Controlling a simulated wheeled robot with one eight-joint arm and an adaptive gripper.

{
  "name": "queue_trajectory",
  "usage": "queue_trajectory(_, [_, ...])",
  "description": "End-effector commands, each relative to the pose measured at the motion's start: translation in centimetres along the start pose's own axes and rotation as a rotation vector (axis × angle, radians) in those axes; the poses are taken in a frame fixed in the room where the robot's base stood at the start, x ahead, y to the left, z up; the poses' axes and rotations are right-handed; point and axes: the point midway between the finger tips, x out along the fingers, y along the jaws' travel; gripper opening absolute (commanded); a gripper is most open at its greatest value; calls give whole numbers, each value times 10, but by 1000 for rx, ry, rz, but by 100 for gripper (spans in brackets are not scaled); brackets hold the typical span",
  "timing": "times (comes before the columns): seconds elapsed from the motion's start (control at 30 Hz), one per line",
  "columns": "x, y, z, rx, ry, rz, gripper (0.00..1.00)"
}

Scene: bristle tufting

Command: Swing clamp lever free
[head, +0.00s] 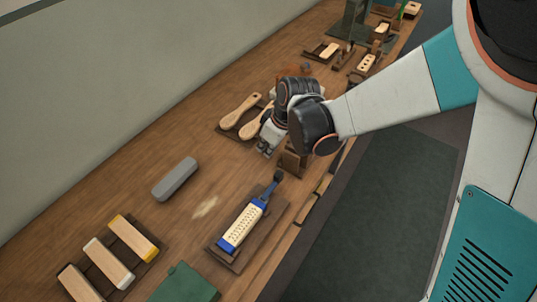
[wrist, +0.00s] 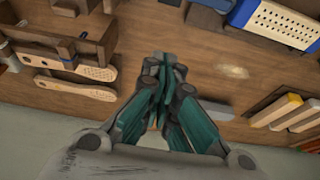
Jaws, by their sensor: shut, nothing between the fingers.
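The clamp has blue jaws (head: 228,246) around a pale perforated block (head: 243,226), on a dark wooden base (head: 270,222). Its dark lever (head: 274,184) sticks out from the upper end toward my gripper. In the wrist view the blue clamp part (wrist: 243,12) and perforated block (wrist: 285,24) are at the top right; the lever is not clearly visible there. My gripper (wrist: 163,62) is shut and empty, its teal fingers pressed together over the bench. In the head view my gripper (head: 265,149) is above the bench, beyond the lever and apart from it.
Wooden paddle-shaped handles (head: 240,112) lie in a rack behind my gripper. A small brown stand (head: 292,161) is close to its right. A grey block (head: 175,178) lies on the bench (head: 140,205). Several pale blocks (head: 108,262) and a green item (head: 185,284) are nearer.

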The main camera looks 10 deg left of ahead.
Motion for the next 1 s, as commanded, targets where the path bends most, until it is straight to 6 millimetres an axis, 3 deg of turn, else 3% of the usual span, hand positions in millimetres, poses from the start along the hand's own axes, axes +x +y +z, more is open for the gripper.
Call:
queue_trajectory(0.5, [92, 0, 1, -1, 0, 0, 0])
queue_trajectory(0.7, [80, 1, 26, 2, 0, 1, 0])
queue_trajectory(1.0, [75, 0, 38, 0, 0, 0, 0])
